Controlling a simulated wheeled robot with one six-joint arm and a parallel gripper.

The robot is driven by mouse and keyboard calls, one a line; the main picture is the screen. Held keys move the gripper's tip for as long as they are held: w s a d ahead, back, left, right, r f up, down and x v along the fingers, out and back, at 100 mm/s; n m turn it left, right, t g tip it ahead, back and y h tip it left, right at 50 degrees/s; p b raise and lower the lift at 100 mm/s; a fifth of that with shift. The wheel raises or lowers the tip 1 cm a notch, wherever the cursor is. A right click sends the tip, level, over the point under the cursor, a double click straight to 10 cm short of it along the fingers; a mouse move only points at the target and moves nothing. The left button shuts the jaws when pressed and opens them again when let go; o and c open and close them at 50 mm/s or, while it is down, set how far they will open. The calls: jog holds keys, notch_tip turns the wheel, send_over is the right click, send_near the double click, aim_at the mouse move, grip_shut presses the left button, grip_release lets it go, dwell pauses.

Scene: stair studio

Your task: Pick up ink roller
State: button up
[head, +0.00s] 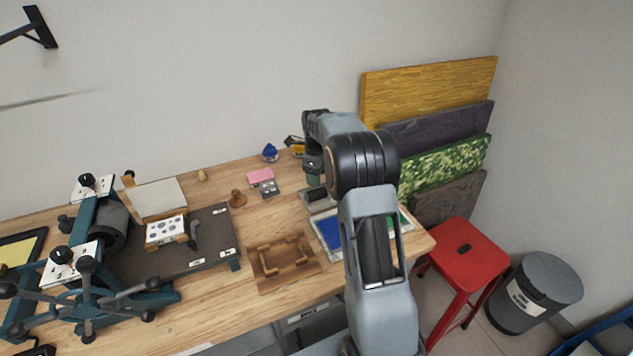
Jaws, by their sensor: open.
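A small dark roller-like piece (316,194), which looks like the ink roller, lies on a grey slab (322,206) at the right part of the wooden bench. My arm partly covers this area, so its full shape and handle are hard to make out. My gripper (314,168) is at the end of my arm, just above and behind this piece in the picture, apart from it as far as I can tell. It is open, with nothing visible in it. The fingertips are small and partly hidden by my wrist.
A blue-inked tray (328,235) and a brown wooden frame (281,262) lie at the bench front. A teal press (92,235) fills the left. A pink pad (261,176) and brown stamp (237,198) stand behind. A red stool (463,250) is at right.

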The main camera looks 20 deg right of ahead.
jog(key=shift+f, duration=1)
jog(key=shift+c, duration=0.3)
grip_shut()
